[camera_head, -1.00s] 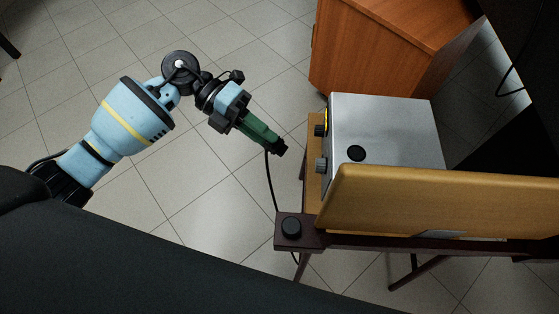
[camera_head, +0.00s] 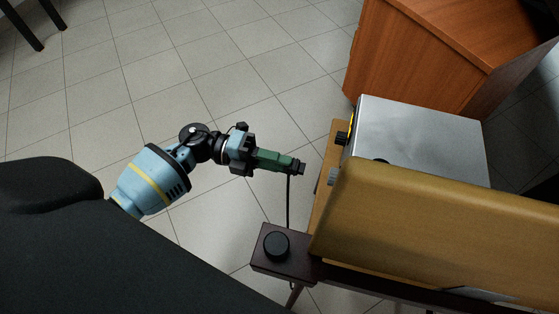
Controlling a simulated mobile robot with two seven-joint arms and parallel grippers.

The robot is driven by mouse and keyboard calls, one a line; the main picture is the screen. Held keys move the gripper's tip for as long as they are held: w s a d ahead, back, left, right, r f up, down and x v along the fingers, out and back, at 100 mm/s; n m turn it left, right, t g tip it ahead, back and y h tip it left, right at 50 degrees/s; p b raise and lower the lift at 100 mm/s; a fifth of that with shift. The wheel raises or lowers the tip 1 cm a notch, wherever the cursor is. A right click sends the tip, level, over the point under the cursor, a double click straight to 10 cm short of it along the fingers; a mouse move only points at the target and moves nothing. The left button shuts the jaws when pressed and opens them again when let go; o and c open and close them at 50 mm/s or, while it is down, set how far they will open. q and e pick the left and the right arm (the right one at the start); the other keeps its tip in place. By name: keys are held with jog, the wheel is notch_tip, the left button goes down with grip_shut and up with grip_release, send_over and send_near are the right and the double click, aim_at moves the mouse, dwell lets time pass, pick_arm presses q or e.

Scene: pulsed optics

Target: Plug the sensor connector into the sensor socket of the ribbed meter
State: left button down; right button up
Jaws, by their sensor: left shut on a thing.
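My left gripper (camera_head: 250,158) is shut on a green connector (camera_head: 274,160). The connector has a dark tip pointing right, and a black cable (camera_head: 289,205) hangs from it. The gripper holds it in the air above the floor, left of a grey metal box (camera_head: 420,130) and apart from it. The box has dark and grey knobs (camera_head: 341,139) on its left-facing side, seen edge-on. I cannot make out ribs on it, and the sensor socket is not visible. My right gripper is not in view.
A tan upright panel (camera_head: 430,225) hides the near side of the box. A dark wooden ledge (camera_head: 262,262) with a black round knob (camera_head: 276,246) sticks out at its left. A wooden cabinet (camera_head: 430,60) stands behind. The tiled floor (camera_head: 170,70) at left is open.

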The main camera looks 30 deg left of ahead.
pick_arm(q)
jog(key=shift+w+d, duration=0.25)
jog(key=shift+d, duration=0.75)
jog(key=d, duration=0.3)
jog(key=shift+w+d, duration=0.2)
jog(key=shift+w, duration=0.1)
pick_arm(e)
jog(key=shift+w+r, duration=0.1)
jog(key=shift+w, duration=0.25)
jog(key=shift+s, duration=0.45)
pick_arm(q)
jog(key=shift+w+d, duration=0.1)
jog(key=shift+d, duration=0.2)
jog(key=shift+d, duration=0.4)
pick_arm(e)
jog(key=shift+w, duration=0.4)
pick_arm(q)
jog(key=shift+w+d, duration=0.1)
jog(key=shift+d, duration=0.1)
